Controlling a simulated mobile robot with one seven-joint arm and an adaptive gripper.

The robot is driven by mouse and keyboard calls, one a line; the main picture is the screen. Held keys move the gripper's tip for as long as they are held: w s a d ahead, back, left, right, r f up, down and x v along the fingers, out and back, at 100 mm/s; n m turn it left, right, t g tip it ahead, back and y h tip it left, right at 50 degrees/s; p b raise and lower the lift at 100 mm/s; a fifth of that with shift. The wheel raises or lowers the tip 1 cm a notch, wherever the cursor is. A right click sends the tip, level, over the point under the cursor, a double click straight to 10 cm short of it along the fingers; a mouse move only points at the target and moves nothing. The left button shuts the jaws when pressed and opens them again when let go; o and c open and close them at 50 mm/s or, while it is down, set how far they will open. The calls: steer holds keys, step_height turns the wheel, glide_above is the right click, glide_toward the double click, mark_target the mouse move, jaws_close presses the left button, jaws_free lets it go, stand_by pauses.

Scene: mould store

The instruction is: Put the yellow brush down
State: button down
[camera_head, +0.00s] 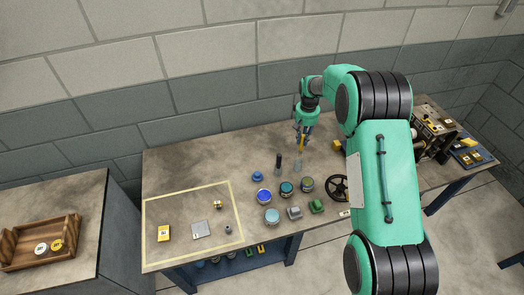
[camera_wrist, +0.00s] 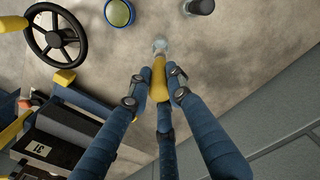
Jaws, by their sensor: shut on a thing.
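The yellow brush (camera_head: 301,143) is in my gripper (camera_head: 303,131), over the back part of the workbench (camera_head: 230,155). In the wrist view the brush (camera_wrist: 158,88) shows a yellow body and a pale tip pointing away from my wrist, between the blue fingers of my gripper (camera_wrist: 158,78). The fingers are shut on it. It hangs roughly upright. I cannot tell whether its tip touches the bench top.
A dark upright cylinder (camera_head: 278,163), several round tins (camera_head: 264,196) and a black handwheel (camera_head: 337,188) stand nearby. A yellow-outlined area (camera_head: 236,207) holds small items at the bench's left. Machinery (camera_head: 430,130) stands at right. A wall rises behind.

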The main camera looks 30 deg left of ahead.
steer(key=shift+r, duration=0.1)
step_height(320, 180, up, 11)
steer(key=shift+f, duration=0.2)
steer(key=s+a+n, duration=0.1)
steer(key=s+a, duration=0.8)
steer(key=s, duration=0.3)
steer(key=s+a+n, duration=0.1)
steer(key=s+a, duration=0.8)
steer(key=s, duration=0.3)
steer(key=s+a+n, duration=0.1)
steer(key=s+a, duration=0.3)
steer(key=s, duration=1.1)
steer(key=s+a+n, duration=0.1)
steer(key=s+a, duration=0.2)
steer(key=s, duration=1.1)
step_height(320, 180, down, 16)
steer(key=shift+s, duration=0.3)
steer(key=shift+a, duration=0.15)
